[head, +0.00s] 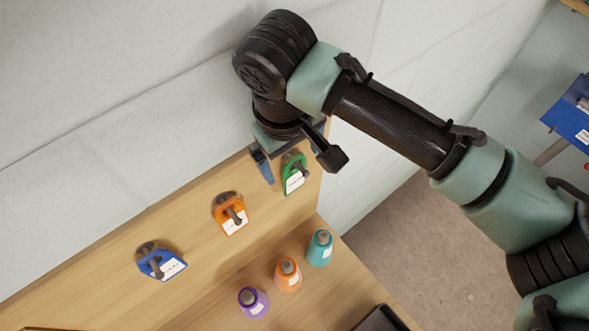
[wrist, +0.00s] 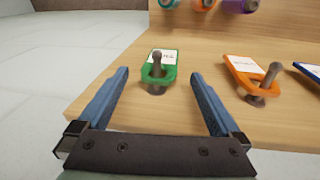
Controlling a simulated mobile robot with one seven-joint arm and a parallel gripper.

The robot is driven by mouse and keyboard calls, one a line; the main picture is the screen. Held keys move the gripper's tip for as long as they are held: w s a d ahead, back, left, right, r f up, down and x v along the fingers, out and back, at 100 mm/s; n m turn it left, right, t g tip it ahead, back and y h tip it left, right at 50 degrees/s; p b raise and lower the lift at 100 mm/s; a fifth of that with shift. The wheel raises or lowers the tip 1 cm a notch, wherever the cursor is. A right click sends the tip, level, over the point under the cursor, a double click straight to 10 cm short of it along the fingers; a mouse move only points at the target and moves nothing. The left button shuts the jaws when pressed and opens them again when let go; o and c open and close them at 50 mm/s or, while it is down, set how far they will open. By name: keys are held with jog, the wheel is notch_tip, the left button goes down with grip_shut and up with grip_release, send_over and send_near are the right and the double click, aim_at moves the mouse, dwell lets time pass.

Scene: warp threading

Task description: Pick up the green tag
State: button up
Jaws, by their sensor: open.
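The green tag (head: 292,176) hangs on a peg on the upright wooden board, at the right end of the row. It has a white label and also shows in the wrist view (wrist: 171,73), with the peg through its loop. My gripper (head: 289,172) is at the board, by the green tag. In the wrist view my gripper (wrist: 161,78) is open, with blue fingers apart. The tag shows between and ahead of the fingertips.
An orange tag (head: 233,215) and a blue tag (head: 166,265) hang on pegs to the left along the wooden board (head: 200,247). Purple (head: 253,302), orange (head: 287,275) and teal (head: 319,248) bottle-like objects stand on the wooden surface below. A pale wall (head: 120,130) rises behind the board.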

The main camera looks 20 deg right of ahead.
aim_at(294, 175)
jog(key=shift+w+d+f, duration=0.1)
jog(key=shift+w+f, duration=0.1)
jog(key=shift+f, duration=0.9)
grip_shut()
